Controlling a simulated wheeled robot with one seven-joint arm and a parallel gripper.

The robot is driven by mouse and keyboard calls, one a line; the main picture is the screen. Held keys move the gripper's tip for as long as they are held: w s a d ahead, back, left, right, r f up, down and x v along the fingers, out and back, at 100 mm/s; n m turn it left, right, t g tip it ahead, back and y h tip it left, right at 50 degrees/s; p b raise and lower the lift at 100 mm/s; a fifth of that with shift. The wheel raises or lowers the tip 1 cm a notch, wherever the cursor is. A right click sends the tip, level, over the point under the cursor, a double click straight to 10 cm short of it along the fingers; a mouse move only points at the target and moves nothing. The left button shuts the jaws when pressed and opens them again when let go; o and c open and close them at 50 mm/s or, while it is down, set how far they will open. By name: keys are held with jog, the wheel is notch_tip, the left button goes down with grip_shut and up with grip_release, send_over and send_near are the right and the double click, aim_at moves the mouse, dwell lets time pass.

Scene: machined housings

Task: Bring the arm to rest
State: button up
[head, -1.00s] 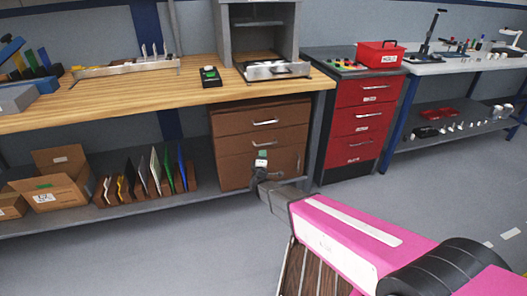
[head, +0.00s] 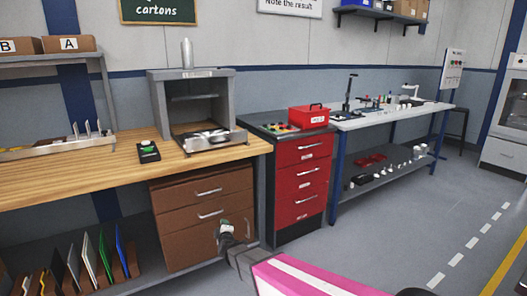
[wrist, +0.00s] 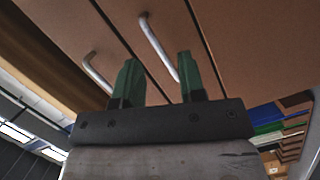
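My gripper (head: 225,228) is in front of the brown drawer cabinet (head: 180,237) under the wooden bench, at the lower middle of the head view. My pink arm link (head: 310,280) reaches in from the bottom edge. In the wrist view my gripper (wrist: 158,80) shows two green fingers standing apart with nothing between them. Beyond the fingers are brown drawer fronts (wrist: 235,35) with metal handles, apart from the fingertips as far as I can tell.
A red drawer cabinet (head: 300,177) with a red toolbox (head: 308,117) stands right of the bench (head: 60,180). A white table (head: 400,114) is beyond it. Upright folders (head: 105,255) stand on the lower left shelf. Grey floor at the right is clear.

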jog(key=s+d+m+g+h, duration=0.1)
jog(key=s+d+m+g, duration=0.25)
jog(key=d, duration=0.65)
jog(key=s+d+m+g+h, duration=0.15)
jog(key=d+m+g, duration=0.3)
jog(key=d, duration=0.65)
jog(key=s+d+r+m+g+h, duration=0.2)
jog(key=s+d+m+g, duration=0.6)
jog(key=s+d, duration=0.7)
jog(key=d+r+m, duration=0.1)
jog(key=d, duration=0.2)
jog(key=shift+s+d+r, duration=0.15)
jog(key=shift+d+r, duration=0.2)
jog(key=shift+d, duration=0.05)
jog(key=shift+h, duration=0.25)
